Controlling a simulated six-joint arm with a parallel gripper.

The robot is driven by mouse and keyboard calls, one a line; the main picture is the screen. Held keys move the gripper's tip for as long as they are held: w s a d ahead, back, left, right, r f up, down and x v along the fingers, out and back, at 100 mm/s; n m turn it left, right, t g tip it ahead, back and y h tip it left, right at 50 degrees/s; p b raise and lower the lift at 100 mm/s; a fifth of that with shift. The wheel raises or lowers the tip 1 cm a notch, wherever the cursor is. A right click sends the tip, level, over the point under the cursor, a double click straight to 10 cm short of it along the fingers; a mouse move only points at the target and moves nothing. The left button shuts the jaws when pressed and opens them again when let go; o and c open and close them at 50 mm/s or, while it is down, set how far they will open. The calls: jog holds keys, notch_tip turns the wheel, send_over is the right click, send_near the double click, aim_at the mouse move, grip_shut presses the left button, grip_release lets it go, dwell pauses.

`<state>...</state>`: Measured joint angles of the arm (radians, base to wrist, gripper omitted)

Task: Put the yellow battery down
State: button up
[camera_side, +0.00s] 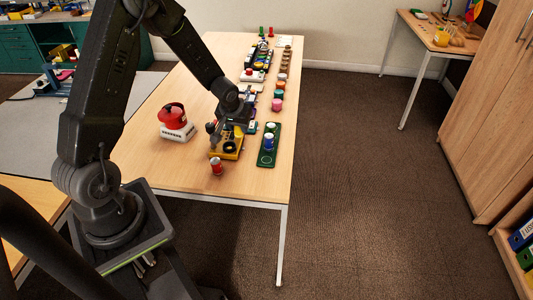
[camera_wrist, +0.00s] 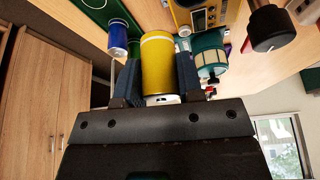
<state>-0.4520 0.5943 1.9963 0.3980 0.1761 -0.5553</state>
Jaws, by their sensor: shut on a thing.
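The yellow battery (camera_wrist: 158,62) fills the middle of the wrist view, between the two fingers of my gripper (camera_wrist: 157,75). My gripper is shut on it, one finger against each side. In the side view my gripper (camera_side: 226,127) is low over the table, close to a yellow device; I cannot clearly pick out the battery there. A green tray (camera_side: 262,158) lies just right of the gripper, with a blue battery (camera_side: 269,142) standing on it. The blue battery also shows in the wrist view (camera_wrist: 117,38), left of the yellow one and apart from it.
The yellow device (camera_side: 232,154) stands left of the tray. A small red cylinder (camera_side: 217,166) stands near the table's front edge. A red-topped appliance (camera_side: 175,122) is on the left. Rows of small items (camera_side: 281,76) run toward the back. The table's front right is bare.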

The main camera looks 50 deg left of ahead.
jog(key=w+d+f, duration=0.2)
jog(key=w+d, duration=0.1)
jog(key=w+d+f, duration=0.3)
jog(key=shift+d+f, duration=0.15)
jog(key=shift+d, duration=0.05)
jog(key=shift+f, duration=2)
jog(key=shift+f, duration=0.15)
jog(key=o, duration=1)
jog(key=shift+c, duration=0.2)
